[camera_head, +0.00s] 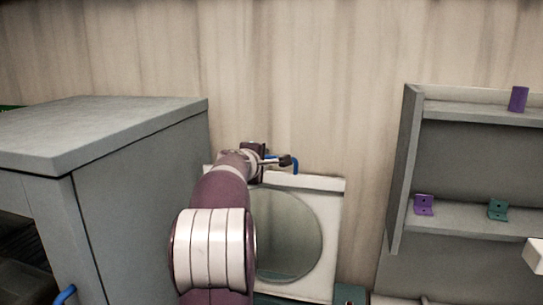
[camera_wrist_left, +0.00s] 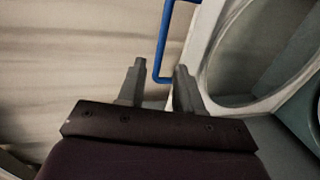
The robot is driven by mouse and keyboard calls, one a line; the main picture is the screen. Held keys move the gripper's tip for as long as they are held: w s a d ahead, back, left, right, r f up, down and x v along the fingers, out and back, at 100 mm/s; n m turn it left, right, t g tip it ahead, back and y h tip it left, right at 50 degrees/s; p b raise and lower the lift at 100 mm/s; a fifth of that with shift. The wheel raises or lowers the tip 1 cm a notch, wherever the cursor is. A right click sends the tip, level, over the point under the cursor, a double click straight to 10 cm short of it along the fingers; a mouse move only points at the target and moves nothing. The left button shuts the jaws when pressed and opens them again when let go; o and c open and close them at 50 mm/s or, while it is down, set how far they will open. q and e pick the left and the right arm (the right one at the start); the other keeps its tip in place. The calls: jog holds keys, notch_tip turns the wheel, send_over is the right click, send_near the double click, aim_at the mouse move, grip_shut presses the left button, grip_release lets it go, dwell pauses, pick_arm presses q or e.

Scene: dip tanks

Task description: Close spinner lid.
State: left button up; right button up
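The spinner lid (camera_head: 330,210) stands raised against the back wall in the head view, a white panel with a round grey window. A blue bar handle (camera_head: 295,166) is at its top edge; it also shows in the left wrist view (camera_wrist_left: 163,45). My left gripper (camera_head: 287,161) is at the handle, partly hidden by my own arm. In the left wrist view its fingers (camera_wrist_left: 161,68) are apart, with the lower bend of the handle in line with the gap between them. I cannot tell whether they touch it. My right gripper is out of view.
A grey cabinet (camera_head: 140,190) stands close on the left. The wooden wall (camera_head: 340,80) is close behind the lid.

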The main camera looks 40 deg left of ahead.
aim_at(270, 158)
pick_arm(q)
jog(key=p+x, duration=0.2)
jog(key=x, duration=0.3)
jog(key=p+x, duration=0.3)
jog(key=x, duration=0.2)
jog(key=shift+s+a, duration=0.15)
jog(key=shift+a, duration=0.1)
jog(key=shift+w+f, duration=0.2)
jog(key=shift+w, duration=0.2)
jog(key=shift+a+f, duration=0.1)
jog(key=shift+f, duration=0.05)
grip_shut()
